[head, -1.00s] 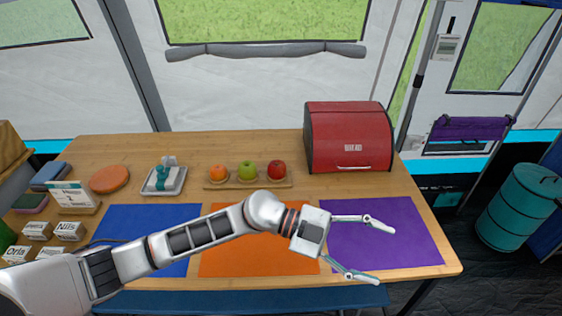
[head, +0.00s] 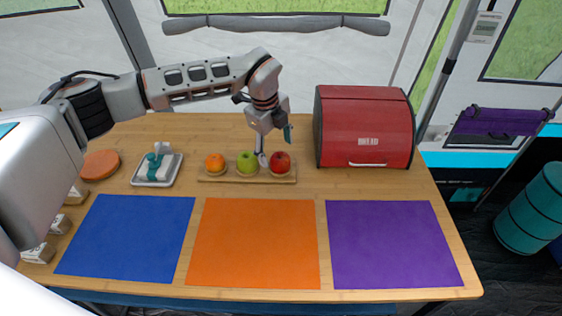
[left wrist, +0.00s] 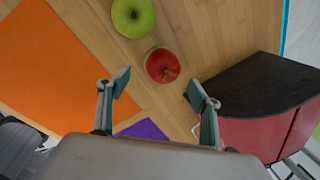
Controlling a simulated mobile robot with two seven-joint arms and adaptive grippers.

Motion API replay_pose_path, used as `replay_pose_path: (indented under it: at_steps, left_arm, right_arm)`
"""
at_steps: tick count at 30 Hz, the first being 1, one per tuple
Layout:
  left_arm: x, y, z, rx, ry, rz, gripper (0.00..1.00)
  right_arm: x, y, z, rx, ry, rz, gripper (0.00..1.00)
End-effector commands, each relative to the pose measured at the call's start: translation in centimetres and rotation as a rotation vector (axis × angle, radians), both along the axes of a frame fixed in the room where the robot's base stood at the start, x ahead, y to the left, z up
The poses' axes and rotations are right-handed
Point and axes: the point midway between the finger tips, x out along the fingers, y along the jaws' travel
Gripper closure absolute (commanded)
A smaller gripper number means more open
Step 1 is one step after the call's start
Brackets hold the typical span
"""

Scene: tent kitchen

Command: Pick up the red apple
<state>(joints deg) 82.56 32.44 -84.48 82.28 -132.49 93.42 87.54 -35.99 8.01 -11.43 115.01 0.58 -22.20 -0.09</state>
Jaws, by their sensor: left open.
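The red apple (head: 280,162) sits at the right end of a wooden board (head: 209,179) at the back of the table. A green apple (head: 247,162) and an orange (head: 215,161) stand to its left on the same board. My left gripper (head: 275,148) is open and points down just over the red apple. In the left wrist view the red apple (left wrist: 162,66) lies ahead of the gap between my open left fingers (left wrist: 158,84), and no finger visibly touches it. The green apple (left wrist: 133,17) shows beyond it. My right gripper is not in view.
A red bread box (head: 365,130) stands close to the right of the board. A tray with a bottle-like item (head: 157,183) and a round orange-brown disc (head: 100,164) are at left. Blue (head: 128,235), orange (head: 254,243) and purple (head: 392,243) mats lie clear in front.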

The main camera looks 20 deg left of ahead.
Motion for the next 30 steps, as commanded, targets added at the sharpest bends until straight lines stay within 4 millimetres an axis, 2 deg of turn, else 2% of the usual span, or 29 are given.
replay_pose_path:
  at_steps: [5, 13, 21, 22, 27, 30]
  left_arm:
    - [0.3, -0.2, -1.4, -0.001, 0.002, -0.001, 0.36]
    - [1.3, -0.7, -5.2, -0.002, 0.004, -0.003, 0.36]
    - [1.5, -0.8, -5.5, -0.003, 0.0, -0.003, 0.36]
    - [1.5, -0.8, -5.5, -0.003, 0.0, -0.003, 0.38]
    - [1.5, -0.7, -5.5, -0.003, 0.0, -0.003, 0.79]
    - [1.5, -0.8, -5.5, -0.003, 0.0, -0.003, 0.79]
  right_arm:
    - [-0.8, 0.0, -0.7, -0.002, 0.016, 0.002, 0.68]
    - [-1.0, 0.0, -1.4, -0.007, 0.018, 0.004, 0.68]
    - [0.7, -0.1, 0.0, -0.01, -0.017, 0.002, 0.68]
    - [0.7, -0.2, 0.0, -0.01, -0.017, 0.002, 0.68]
    - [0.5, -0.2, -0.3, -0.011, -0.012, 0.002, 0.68]
    - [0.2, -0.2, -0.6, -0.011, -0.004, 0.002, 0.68]
